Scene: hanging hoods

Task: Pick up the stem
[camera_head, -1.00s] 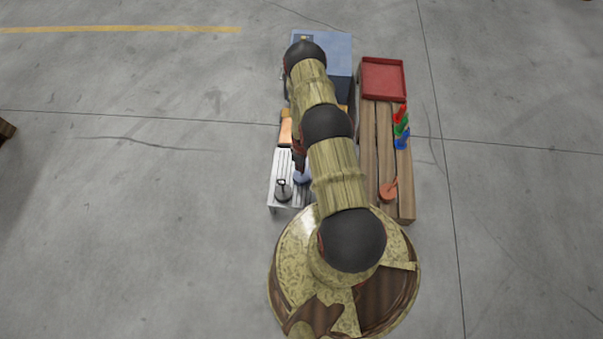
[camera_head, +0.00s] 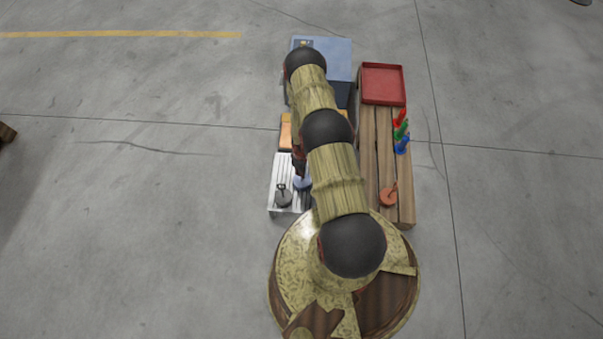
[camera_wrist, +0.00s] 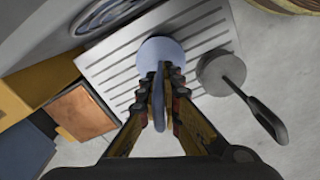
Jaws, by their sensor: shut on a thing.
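A light-blue round piece (camera_wrist: 160,50) with an upright blue stem (camera_wrist: 158,100) stands on a white slatted rack in the wrist view. My gripper (camera_wrist: 161,78) is shut on this stem, with a finger on either side of it. In the head view the blue piece (camera_head: 302,184) shows beside my arm, and my gripper (camera_head: 299,166) is partly hidden there. A grey round piece (camera_wrist: 217,72) with a dark stem stands to the right of the blue one in the wrist view. I cannot tell whether the blue piece is touching the rack.
The white slatted rack (camera_head: 275,180) lies left of my arm. A wooden bench (camera_head: 385,165) stands to the right, bearing a red tray (camera_head: 363,84), an orange piece (camera_head: 389,197) and red, green and blue items (camera_head: 402,130). A blue box (camera_head: 338,52) stands at the back.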

